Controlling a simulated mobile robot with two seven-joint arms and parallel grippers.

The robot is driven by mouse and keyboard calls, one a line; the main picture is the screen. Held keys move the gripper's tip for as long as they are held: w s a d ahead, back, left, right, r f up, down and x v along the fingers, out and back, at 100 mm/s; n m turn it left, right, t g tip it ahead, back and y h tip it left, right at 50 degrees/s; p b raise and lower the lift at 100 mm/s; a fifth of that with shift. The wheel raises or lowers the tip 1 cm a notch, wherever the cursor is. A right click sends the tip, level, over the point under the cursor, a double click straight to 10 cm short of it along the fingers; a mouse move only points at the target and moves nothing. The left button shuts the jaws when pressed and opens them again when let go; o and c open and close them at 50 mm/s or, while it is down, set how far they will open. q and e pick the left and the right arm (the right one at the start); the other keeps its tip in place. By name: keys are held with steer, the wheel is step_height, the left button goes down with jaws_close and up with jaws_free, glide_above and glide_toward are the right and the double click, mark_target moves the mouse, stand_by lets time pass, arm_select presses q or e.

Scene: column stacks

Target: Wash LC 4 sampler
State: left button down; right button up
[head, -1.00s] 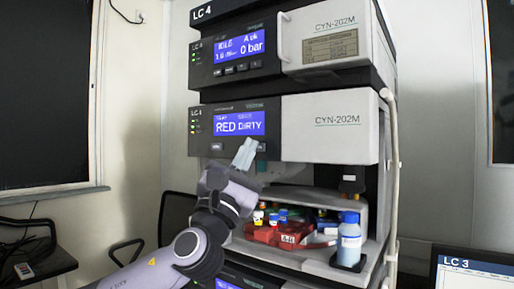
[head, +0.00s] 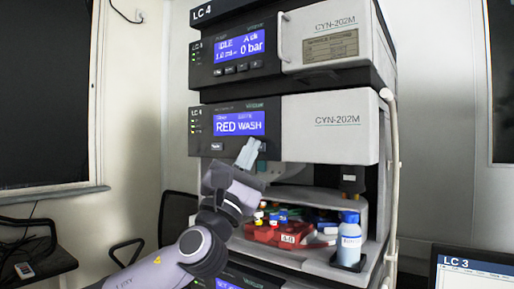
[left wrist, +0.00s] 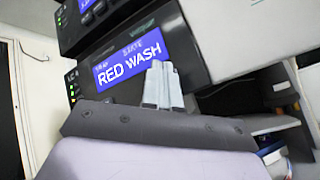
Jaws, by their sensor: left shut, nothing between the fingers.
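The LC 4 stack stands in the middle of the head view. Its sampler module (head: 330,127) has a blue display (head: 238,123) that reads "RED WASH"; the same display (left wrist: 135,58) fills the upper middle of the left wrist view. My left gripper (head: 247,153) is shut and empty, its fingertips at the panel just below the display's right part. In the left wrist view the closed fingers (left wrist: 162,85) hide the panel behind them. I cannot tell whether they touch it. My right gripper is not in view.
Below the sampler, an open bay holds a red tray (head: 275,234) with several coloured-cap vials and a blue-capped bottle (head: 349,240) at its right. The upper module's display (head: 239,45) reads "IDLE". An LC 3 screen (head: 470,275) stands at lower right.

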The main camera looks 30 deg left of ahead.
arm_select(q)
steer(key=shift+s, duration=0.15)
steer(key=shift+s+a, duration=0.1)
steer(key=shift+s, duration=0.55)
steer(key=s, duration=0.5)
steer(key=shift+a, duration=0.2)
stand_by(0.7)
